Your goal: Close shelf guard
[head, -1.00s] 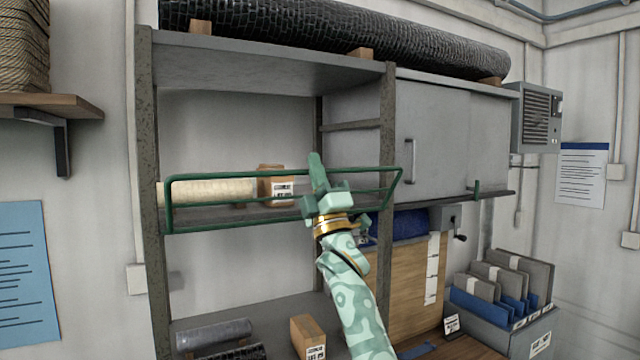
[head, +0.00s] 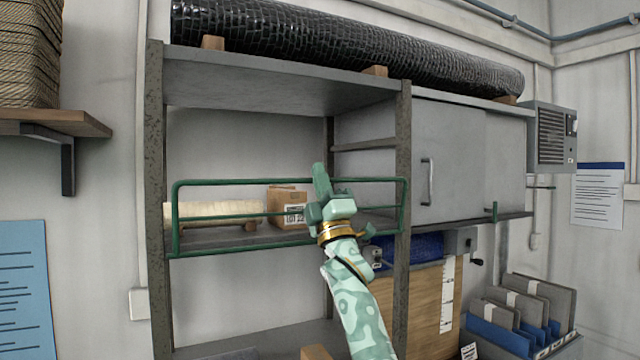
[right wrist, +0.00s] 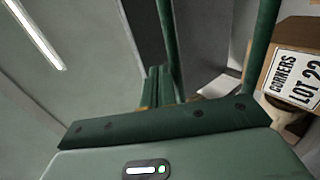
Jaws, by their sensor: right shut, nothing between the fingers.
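The shelf guard (head: 240,182) is a green wire frame across the front of the open shelf (head: 215,238). Its right end stands close to upright beside the right shelf post (head: 402,150). Its left end is by the left post. My right gripper (head: 321,178) is shut and empty, in front of the guard's right half, and hides part of its rails. I cannot tell whether it touches the guard. In the right wrist view, green bars (right wrist: 168,45) rise just beyond the gripper. My left gripper is not in view.
A pale roll (head: 215,209) and a labelled cardboard box (head: 287,206) lie on the shelf behind the guard. A grey cabinet door (head: 450,150) with a small green catch is to the right. A black roll (head: 340,45) lies on top. A wall shelf (head: 60,122) juts out at left.

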